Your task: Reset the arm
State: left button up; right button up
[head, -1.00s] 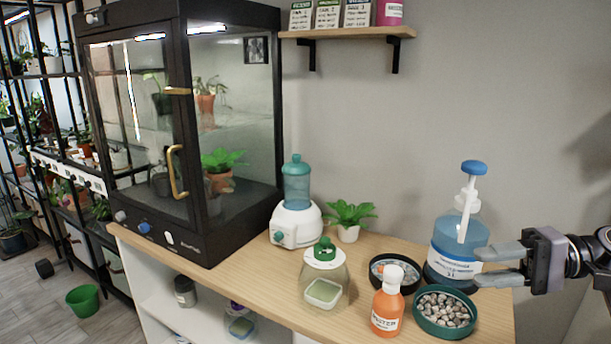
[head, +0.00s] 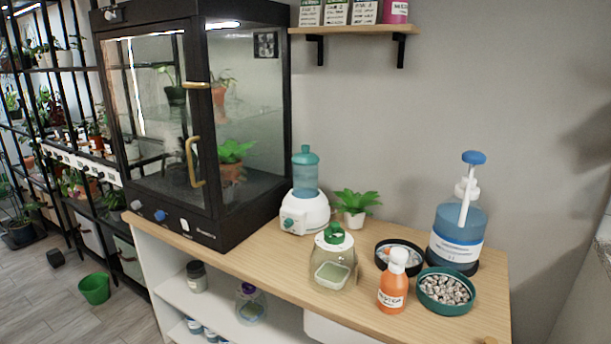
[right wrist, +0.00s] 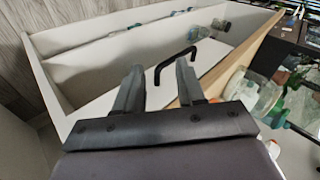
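My right gripper (right wrist: 160,72) shows in the right wrist view. Its two grey fingers are apart, with nothing held between them. It points toward the white cabinet (right wrist: 95,70) below the counter, and a black bent handle (right wrist: 176,58) shows beyond the fingertips. In the head view neither gripper is visible. The blue pump bottle (head: 457,238) stands upright at the right end of the wooden counter (head: 262,250).
A green tray of pebbles (head: 446,305), an orange bottle (head: 393,285) and a glass jar with green lid (head: 333,262) crowd the counter's front right. A black glass cabinet (head: 215,232) stands left. A green bucket (head: 95,290) is on the floor.

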jog(key=s+a+f+n+t+h, duration=0.2)
jog(key=s+f+n+h, duration=0.15)
jog(key=s+f, duration=0.5)
jog(key=s+a+r+n+t+h+p, duration=0.1)
jog(key=s+a+r+n+t, duration=0.2)
jog(key=s, duration=0.6)
notch_tip(320, 180, up, 2)
jog(key=shift+s+r+p, duration=0.1)
jog(key=shift+s+p, duration=0.15)
jog(key=shift+p, duration=0.05)
